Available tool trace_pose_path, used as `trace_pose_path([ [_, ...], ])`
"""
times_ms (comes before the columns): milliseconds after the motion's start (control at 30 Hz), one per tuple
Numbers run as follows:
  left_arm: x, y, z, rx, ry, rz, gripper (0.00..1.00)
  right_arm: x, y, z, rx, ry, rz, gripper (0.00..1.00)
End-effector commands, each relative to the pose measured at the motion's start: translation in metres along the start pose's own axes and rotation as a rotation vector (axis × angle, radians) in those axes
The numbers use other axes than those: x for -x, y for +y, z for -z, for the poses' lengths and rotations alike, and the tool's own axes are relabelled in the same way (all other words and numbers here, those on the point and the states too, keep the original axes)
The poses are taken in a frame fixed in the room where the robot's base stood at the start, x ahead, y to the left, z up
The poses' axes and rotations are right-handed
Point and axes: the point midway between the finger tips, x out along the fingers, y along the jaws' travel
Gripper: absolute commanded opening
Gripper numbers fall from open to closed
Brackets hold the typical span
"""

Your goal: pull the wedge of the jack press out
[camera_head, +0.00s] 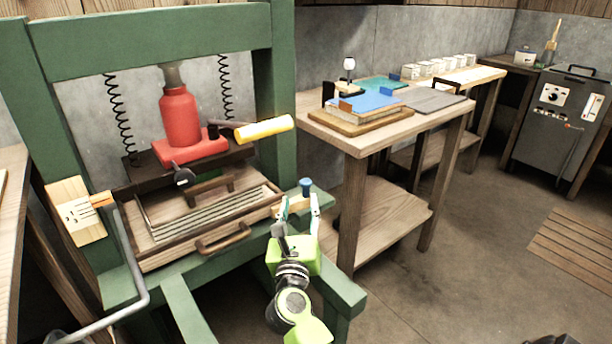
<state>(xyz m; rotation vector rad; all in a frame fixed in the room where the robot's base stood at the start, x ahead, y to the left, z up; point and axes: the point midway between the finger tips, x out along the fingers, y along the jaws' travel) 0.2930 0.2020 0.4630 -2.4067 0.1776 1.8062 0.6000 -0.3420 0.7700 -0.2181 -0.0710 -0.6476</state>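The jack press has a green frame (150,47) with a red bottle jack (180,118) in its middle. A small light wooden piece (293,208), which looks like the wedge, is at the right side of the press. A blue knob (305,185) stands just above it. My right gripper (299,203) has its two fingers apart, on either side of the wooden piece. I cannot tell whether they touch it. The gripper's fingers hide part of the piece. My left gripper is not in view.
A yellow-handled lever (263,129) sticks out right of the jack, above my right gripper. A wooden drawer-like tray (222,238) is in the press. A bent grey bar (131,262) stands at the front left. A wooden table (360,140) stands close right; open floor (480,270) lies beyond.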

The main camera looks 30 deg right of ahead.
Motion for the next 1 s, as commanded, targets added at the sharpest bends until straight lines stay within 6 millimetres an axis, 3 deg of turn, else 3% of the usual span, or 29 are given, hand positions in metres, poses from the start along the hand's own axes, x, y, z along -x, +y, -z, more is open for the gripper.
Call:
trace_pose_path([
  [100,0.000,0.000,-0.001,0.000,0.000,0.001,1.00,0.004,0.005,0.018,-0.131,0.104,0.041,0.38],
  [333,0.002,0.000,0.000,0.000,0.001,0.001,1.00,-0.004,0.006,0.028,-0.182,0.146,0.058,0.38],
  [800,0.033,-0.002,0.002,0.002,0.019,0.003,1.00,-0.096,0.002,0.041,-0.174,0.141,0.057,0.38],
  [1000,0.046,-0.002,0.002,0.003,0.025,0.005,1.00,-0.122,0.001,0.045,-0.175,0.142,0.056,0.38],
])
